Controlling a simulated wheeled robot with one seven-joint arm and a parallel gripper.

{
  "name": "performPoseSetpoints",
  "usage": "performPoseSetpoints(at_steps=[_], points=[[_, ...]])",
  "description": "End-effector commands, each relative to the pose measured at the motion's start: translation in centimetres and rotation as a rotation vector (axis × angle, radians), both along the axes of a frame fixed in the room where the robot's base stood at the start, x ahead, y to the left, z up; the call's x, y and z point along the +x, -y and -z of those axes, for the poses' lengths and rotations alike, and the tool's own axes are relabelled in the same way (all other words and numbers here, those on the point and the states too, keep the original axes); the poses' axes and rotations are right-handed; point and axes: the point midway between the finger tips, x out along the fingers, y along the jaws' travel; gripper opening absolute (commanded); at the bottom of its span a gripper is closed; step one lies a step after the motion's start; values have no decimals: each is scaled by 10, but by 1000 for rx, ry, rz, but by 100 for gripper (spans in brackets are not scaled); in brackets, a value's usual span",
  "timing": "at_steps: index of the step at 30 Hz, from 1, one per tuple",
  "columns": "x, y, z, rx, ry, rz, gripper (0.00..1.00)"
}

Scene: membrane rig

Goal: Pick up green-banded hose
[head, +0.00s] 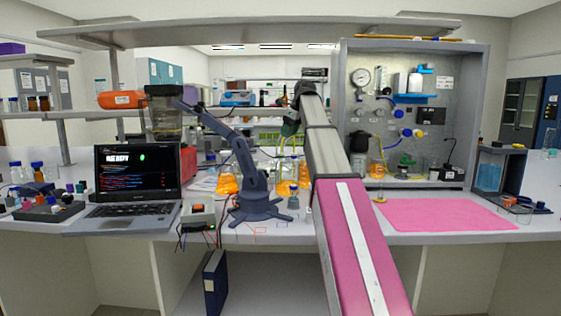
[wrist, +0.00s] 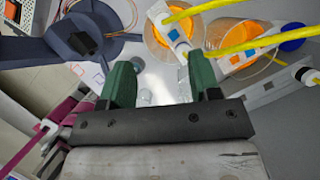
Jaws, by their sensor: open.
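My gripper (wrist: 161,62) has two green fingers spread apart with nothing between them. In the head view my gripper (head: 290,128) is over the bench, above the orange flasks. Two yellow hoses show in the wrist view: an upper hose (wrist: 200,10), and a lower hose (wrist: 265,40) running from near the right fingertip to the right edge. I cannot make out a green band on either, so I cannot tell which is the green-banded hose.
Flasks with orange liquid (head: 228,180) stand on the bench, close to my right finger in the wrist view (wrist: 217,35). A dark blue robot arm (head: 250,185) stands left of my arm. The pink mat (head: 445,214) at right is largely clear.

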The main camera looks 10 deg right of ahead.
Motion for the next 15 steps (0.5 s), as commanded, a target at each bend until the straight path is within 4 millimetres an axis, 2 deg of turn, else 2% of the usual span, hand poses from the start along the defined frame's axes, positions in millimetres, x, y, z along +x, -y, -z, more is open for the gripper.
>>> performPoseSetpoints(at_steps=[7,15], points=[[8,-11,34,0,-2,-2,57],[13,-15,52,0,-1,-1,57]])
